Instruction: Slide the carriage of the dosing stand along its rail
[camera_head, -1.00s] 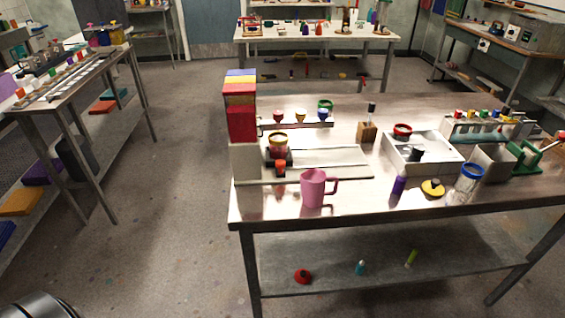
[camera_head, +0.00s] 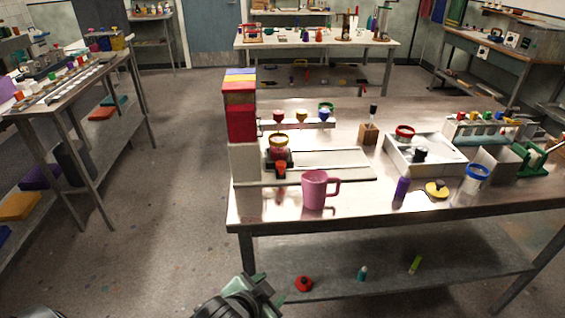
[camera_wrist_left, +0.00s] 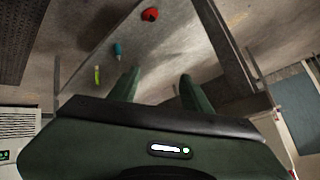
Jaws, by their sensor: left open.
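The dosing stand is on the near left of the steel table, with a tall red, yellow and blue tower (camera_head: 241,122). Small red, yellow and blue funnels hang on its bar (camera_head: 318,125). Below them, a dark carriage (camera_head: 270,161) with a red knob (camera_head: 281,168) carries a yellow-rimmed jar (camera_head: 279,147). It sits at the left end of the pale rail base (camera_head: 335,158). My left gripper (camera_head: 268,286) is low in front of the table, below the tabletop and well apart from the carriage. Its fingers (camera_wrist_left: 159,88) are spread and empty in the left wrist view. My right gripper is not in view.
A pink mug (camera_head: 314,190) stands in front of the rail base, near the table's front edge. A white tray (camera_head: 425,157), purple bottle (camera_head: 401,188) and blue-lidded jar (camera_head: 473,184) are to the right. The lower shelf (camera_head: 390,268) holds a red object (camera_head: 304,284) and small bottles.

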